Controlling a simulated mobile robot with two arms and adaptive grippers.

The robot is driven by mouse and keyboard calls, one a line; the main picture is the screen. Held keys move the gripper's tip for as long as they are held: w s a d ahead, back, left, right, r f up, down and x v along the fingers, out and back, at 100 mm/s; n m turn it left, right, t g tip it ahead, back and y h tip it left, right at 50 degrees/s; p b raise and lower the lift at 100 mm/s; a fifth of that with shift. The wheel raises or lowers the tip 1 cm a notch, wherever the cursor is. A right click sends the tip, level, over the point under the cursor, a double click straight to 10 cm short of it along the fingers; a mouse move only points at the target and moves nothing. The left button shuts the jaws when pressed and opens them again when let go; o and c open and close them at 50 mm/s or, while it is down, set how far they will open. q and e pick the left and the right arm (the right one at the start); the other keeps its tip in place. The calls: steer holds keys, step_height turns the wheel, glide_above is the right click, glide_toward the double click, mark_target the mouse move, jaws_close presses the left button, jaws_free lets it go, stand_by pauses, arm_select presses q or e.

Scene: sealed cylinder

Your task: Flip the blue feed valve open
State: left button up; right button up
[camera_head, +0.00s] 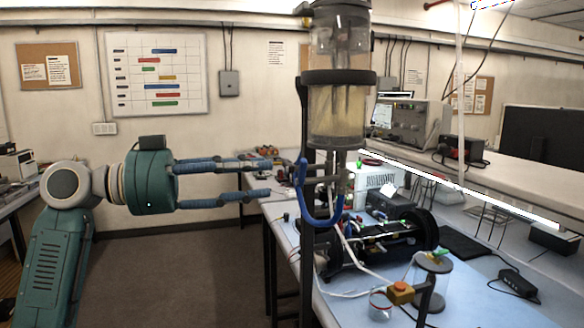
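A clear cylinder (337,112) with yellowish liquid hangs upright in a dark ring on a stand. Below it, a blue curved part (325,222) runs down and bends up like a hook. Its upper left end (300,175) stands beside the dark post; I cannot tell whether this end is the valve's lever or part of a tube, nor whether the valve is open. My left gripper (269,178) points right, with two long fingers apart and nothing between them. Its fingertips are just left of the blue part, with a small gap in the picture. My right gripper is out of view.
A dark stand post (305,250) rises in front of the blue workbench (470,290). The bench holds a black cylindrical device (385,240), an orange box (401,292), a small glass jar (380,306) and cables. The floor (170,265) below my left gripper is clear.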

mark_target(300, 170)
arm_select(q)
steer(key=p+x, duration=0.3)
steer(key=x, duration=0.5)
steer(key=shift+w+d, duration=0.1)
steer(key=shift+d, duration=0.3)
steer(key=shift+w+d, duration=0.15)
steer(key=shift+d, duration=0.2)
steer(key=shift+f, duration=0.1)
steer(key=shift+c, duration=0.3)
jaws_close()
